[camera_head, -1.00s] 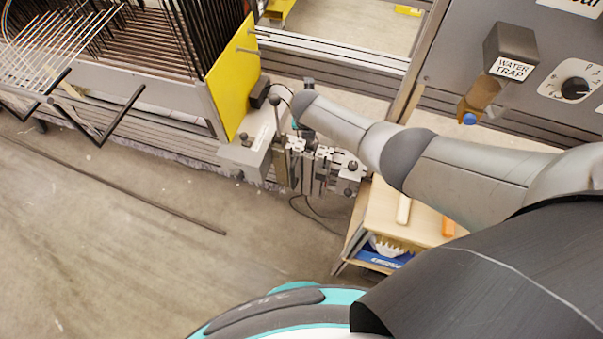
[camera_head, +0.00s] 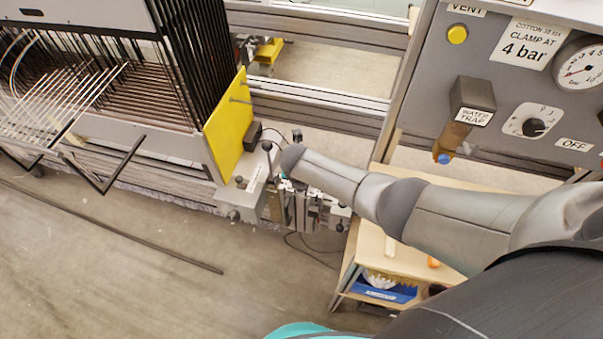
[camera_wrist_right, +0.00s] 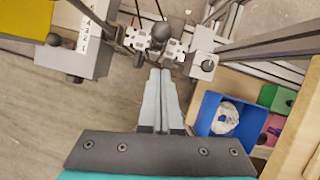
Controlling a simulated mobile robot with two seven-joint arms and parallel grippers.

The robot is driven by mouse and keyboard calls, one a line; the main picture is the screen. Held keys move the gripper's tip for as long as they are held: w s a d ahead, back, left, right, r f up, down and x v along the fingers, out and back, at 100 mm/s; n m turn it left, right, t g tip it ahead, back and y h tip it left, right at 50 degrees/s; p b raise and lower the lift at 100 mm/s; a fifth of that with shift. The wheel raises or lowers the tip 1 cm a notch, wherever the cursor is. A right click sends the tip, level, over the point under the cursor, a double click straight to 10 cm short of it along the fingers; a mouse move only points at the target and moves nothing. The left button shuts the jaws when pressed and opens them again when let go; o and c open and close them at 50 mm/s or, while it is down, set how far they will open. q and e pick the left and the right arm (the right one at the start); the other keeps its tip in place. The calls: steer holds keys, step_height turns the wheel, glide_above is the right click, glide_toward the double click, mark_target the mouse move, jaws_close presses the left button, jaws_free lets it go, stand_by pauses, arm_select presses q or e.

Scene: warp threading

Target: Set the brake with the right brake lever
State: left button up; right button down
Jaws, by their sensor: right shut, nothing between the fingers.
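A clamp mechanism (camera_head: 310,208) with several black ball knobs is fixed at the loom's right end. One upright lever with a ball knob (camera_head: 267,146) stands just left of my right wrist; I cannot tell whether this is the right brake lever. In the right wrist view, my right gripper (camera_wrist_right: 161,72) is shut and empty, its fingers together. Its tips are just below a dark ball knob (camera_wrist_right: 161,32) in the picture; contact cannot be told. Another ball knob (camera_wrist_right: 208,65) sits to their right. In the head view my right arm hides the fingers. My left gripper is not visible.
A yellow plate (camera_head: 230,125) and the rack of dark bars stand left of the mechanism. A wooden cart (camera_head: 352,262) with a blue bin (camera_wrist_right: 211,108) is close on the right. A grey control panel (camera_head: 500,100) rises behind my right arm. The floor at left is mostly clear.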

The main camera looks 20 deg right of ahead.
step_height(320, 180, up, 7)
steer(key=p, duration=0.3)
steer(key=shift+s+r, duration=0.2)
steer(key=shift+s, duration=0.1)
